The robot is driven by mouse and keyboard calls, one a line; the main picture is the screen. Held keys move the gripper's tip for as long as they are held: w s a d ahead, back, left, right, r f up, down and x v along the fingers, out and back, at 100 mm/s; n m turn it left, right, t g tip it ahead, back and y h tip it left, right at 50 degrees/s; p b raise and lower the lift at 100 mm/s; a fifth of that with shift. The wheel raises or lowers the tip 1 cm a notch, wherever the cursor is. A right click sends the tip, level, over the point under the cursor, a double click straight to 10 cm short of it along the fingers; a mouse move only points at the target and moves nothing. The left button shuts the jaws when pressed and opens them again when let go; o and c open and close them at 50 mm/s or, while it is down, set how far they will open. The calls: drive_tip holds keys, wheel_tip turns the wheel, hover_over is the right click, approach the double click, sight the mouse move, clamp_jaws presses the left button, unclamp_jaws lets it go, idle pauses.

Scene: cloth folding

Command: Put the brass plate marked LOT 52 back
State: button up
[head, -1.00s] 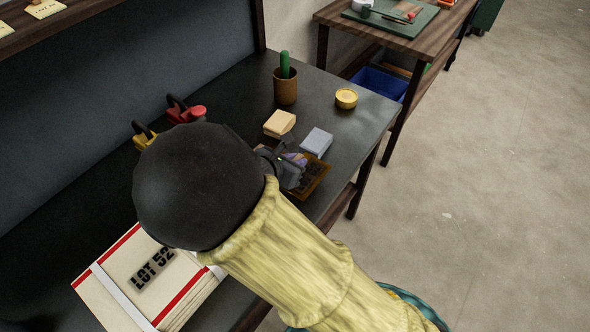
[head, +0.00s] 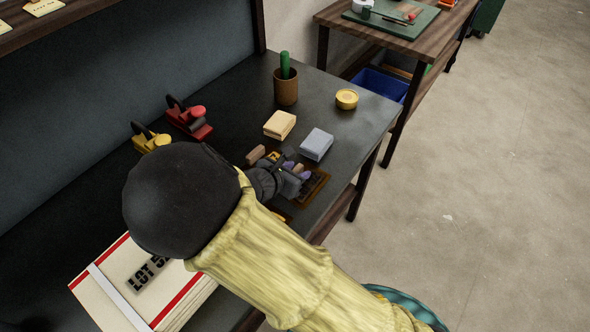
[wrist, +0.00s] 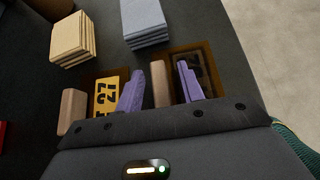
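My gripper (head: 298,170) is open over the right end of the bench. In the wrist view its two purple fingers (wrist: 158,68) stand either side of a light wooden block (wrist: 161,92), with small gaps showing. Left of the left finger is a yellow brass plate (wrist: 107,96) reading "27", beside another wooden block (wrist: 73,110). Right of the fingers a dark patterned piece (wrist: 209,70) lies in a brown frame; its marking is unreadable. I cannot make out a brass plate marked LOT 52. A stencilled "LOT 5…" mark shows on the cream stack (head: 108,290), partly behind my arm.
Cream (head: 279,125) and grey-blue (head: 316,145) folded cloths lie just beyond the gripper. A brown cup (head: 286,92) with a green stick, a yellow tin (head: 347,99), and red (head: 190,120) and yellow (head: 150,138) tools stand farther back. The bench edge is close on the right.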

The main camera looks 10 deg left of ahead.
drive_tip(key=p+v, duration=0.2)
drive_tip(key=v, duration=1)
drive_tip(key=shift+r, duration=0.15)
drive_tip(key=shift+d, duration=0.1)
drive_tip(key=d+m+g, duration=0.1)
drive_tip(key=d+m, duration=0.1)
drive_tip(key=w+d+m+g, duration=0.1)
drive_tip(key=d, duration=0.2)
drive_tip(key=w+d+f+m+g+h, duration=0.1)
drive_tip(key=d+m, duration=0.1)
drive_tip(key=d, duration=0.1)
drive_tip(key=shift+w+f+m+g, duration=0.1)
drive_tip(key=shift+w+m+g, duration=0.1)
drive_tip(key=shift+m+g, duration=0.15)
drive_tip(key=s+d+r+m+g+y, duration=0.1)
drive_tip(key=d+r+m+g+y, duration=0.1)
drive_tip(key=d+m, duration=0.9)
drive_tip(key=s+d+r+m+g+y, duration=0.1)
drive_tip(key=d+m+g+y, duration=0.1)
drive_tip(key=d+m, duration=1)
drive_tip(key=m+y, duration=0.1)
drive_tip(key=m, duration=0.2)
drive_tip(key=shift+d+r, duration=0.2)
drive_tip(key=shift+r, duration=0.2)
drive_tip(key=shift+s, duration=0.15)
